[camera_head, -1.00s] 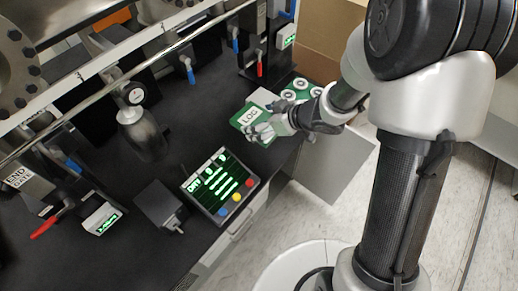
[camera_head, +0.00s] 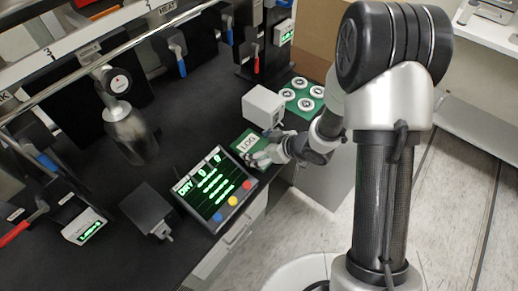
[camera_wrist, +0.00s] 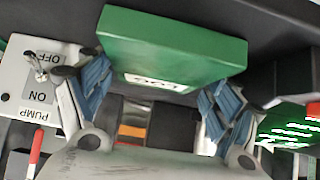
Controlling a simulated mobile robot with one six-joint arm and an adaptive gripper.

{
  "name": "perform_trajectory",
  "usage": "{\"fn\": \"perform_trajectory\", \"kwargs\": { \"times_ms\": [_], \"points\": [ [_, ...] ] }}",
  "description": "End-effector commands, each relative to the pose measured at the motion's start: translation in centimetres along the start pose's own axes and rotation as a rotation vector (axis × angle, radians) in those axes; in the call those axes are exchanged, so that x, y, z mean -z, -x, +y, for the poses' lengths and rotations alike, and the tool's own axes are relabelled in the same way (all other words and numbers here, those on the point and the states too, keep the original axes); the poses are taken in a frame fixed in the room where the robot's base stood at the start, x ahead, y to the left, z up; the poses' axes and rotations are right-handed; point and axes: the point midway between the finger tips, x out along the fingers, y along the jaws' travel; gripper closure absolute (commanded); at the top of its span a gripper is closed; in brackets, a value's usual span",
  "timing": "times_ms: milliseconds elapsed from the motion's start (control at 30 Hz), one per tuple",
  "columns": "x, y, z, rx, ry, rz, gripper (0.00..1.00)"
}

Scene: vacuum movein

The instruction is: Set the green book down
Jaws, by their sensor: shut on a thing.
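The green book (camera_head: 249,141) has a white label reading LOG. My gripper (camera_head: 262,158) is shut on it at the near right side. In the wrist view the book (camera_wrist: 175,42) lies across the top middle, its label edge between the two blue-padded fingers (camera_wrist: 152,95). The book is over the black bench top (camera_head: 190,120), just beyond the console with the green display and between it and a white box. I cannot tell whether its underside touches the bench. My fingers partly hide its near end in the head view.
The white box (camera_head: 263,106) stands just behind the book; the wrist view shows a PUMP switch box (camera_wrist: 40,85). The display console (camera_head: 216,188) is close on the near side. A green tray (camera_head: 302,84) with several round pieces lies beyond. The bench's right edge is near my gripper.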

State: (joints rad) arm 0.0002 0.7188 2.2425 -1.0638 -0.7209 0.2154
Motion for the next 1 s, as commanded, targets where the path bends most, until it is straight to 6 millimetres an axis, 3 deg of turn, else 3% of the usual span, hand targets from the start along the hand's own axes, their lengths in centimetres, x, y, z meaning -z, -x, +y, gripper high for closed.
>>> {"fn": "perform_trajectory", "kwargs": {
  "times_ms": [267, 300, 500, 1000],
  "points": [
    [-0.23, -0.26, 0.02, 0.000, 0.000, 0.001, 0.47],
    [-0.19, -0.19, 0.01, 0.000, 0.000, 0.000, 0.15],
    [-0.17, -0.16, 0.01, 0.000, 0.000, 0.000, 0.01],
    [0.24, 0.52, 0.05, -0.001, -0.001, 0.000, 0.00]
  ]
}}
